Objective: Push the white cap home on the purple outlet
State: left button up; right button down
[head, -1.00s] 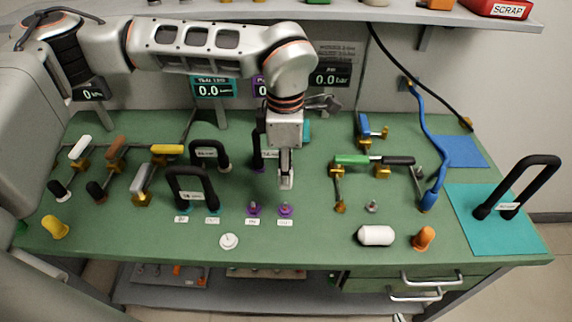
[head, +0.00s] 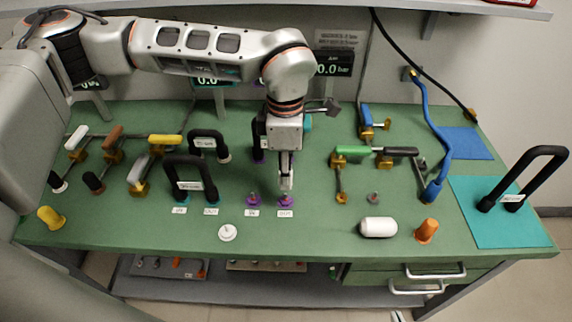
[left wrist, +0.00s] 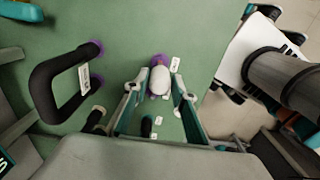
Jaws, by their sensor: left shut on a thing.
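My left gripper (head: 286,186) points straight down over the right-hand purple outlet (head: 285,201) near the bench front. In the left wrist view, its fingers (left wrist: 157,92) are shut on the white cap (left wrist: 160,82). The purple outlet (left wrist: 158,60) shows around the cap's edge there. The cap is at or just above the outlet; I cannot tell how far it is seated. A second purple outlet (head: 253,201) stands to the left. My right gripper is in neither view.
Black handles (head: 190,165) stand left of and behind the outlets. A white disc (head: 228,232) lies in front, a white cylinder (head: 378,227) and an orange plug (head: 427,230) to the right. Valve levers and a blue hose (head: 441,150) are further right.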

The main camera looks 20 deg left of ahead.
aim_at(286, 194)
pick_arm(q)
jog(key=shift+f+b, duration=0.3)
jog(key=shift+f, duration=0.9)
pick_arm(e)
jog(key=shift+w+d+f, duration=0.2)
jog(key=shift+f, duration=0.05)
pick_arm(q)
jog(key=shift+p, duration=0.3)
pick_arm(e)
jog(key=shift+w+r, duration=0.2)
jog(key=shift+r, duration=0.35)
